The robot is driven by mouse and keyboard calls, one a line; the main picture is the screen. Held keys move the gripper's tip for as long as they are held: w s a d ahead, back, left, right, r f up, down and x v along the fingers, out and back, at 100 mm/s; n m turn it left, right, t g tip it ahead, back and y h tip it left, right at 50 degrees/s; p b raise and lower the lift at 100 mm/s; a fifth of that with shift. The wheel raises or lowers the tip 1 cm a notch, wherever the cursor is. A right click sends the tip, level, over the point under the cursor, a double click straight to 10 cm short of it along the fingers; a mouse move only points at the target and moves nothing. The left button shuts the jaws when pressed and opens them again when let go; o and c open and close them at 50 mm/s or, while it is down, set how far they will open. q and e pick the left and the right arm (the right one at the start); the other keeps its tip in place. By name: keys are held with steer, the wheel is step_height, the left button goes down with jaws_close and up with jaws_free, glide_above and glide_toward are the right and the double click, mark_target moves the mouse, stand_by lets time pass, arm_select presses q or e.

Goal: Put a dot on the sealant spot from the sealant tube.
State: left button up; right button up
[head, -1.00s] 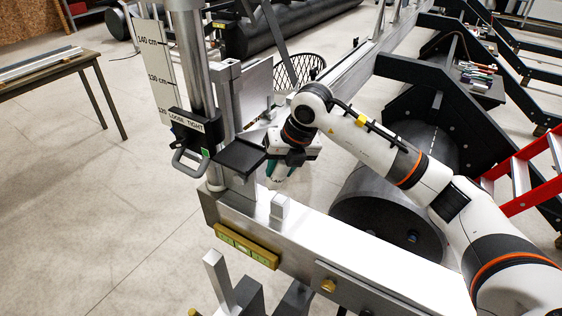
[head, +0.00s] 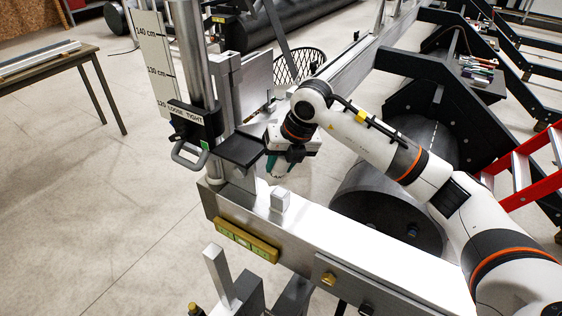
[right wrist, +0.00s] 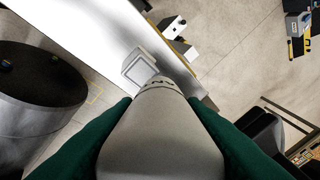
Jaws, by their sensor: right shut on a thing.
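My right gripper (head: 278,166) hangs just behind the near end of the pale metal beam (head: 340,245), beside a black plate on the post. In the right wrist view its green fingers (right wrist: 165,125) are shut on the grey sealant tube (right wrist: 160,140). The tube narrows away from the camera, with dark lettering near its far end. Its tip overlaps a small pale square block (right wrist: 138,66) in that view; I cannot tell whether they touch. The block also stands on the beam in the head view (head: 280,200). I cannot make out the sealant spot. My left gripper is out of view.
A post with a height scale (head: 160,60) and a black clamp labelled LOOSE TIGHT (head: 190,118) stands left of the gripper. A yellow spirit level (head: 246,240) is on the beam's near side. A dark cylindrical float (head: 385,215) lies behind the beam.

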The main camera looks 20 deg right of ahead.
steer(key=shift+f+b, duration=0.75)
steer(key=shift+f, duration=0.2)
steer(key=shift+d, duration=0.1)
steer(key=shift+s+d+f, duration=0.1)
steer(key=shift+s+d, duration=0.2)
steer(key=shift+s, duration=0.2)
steer(key=shift+s+d, duration=0.25)
steer(key=shift+s, duration=0.25)
steer(key=shift+c, duration=1.3)
steer(key=shift+s+d+r+b, duration=0.15)
steer(key=shift+s+d+b, duration=0.2)
steer(key=shift+s+d, duration=0.35)
steer(key=shift+s+d+r+b, duration=0.1)
steer(key=shift+s+d+b, duration=0.2)
steer(key=shift+s+d, duration=0.35)
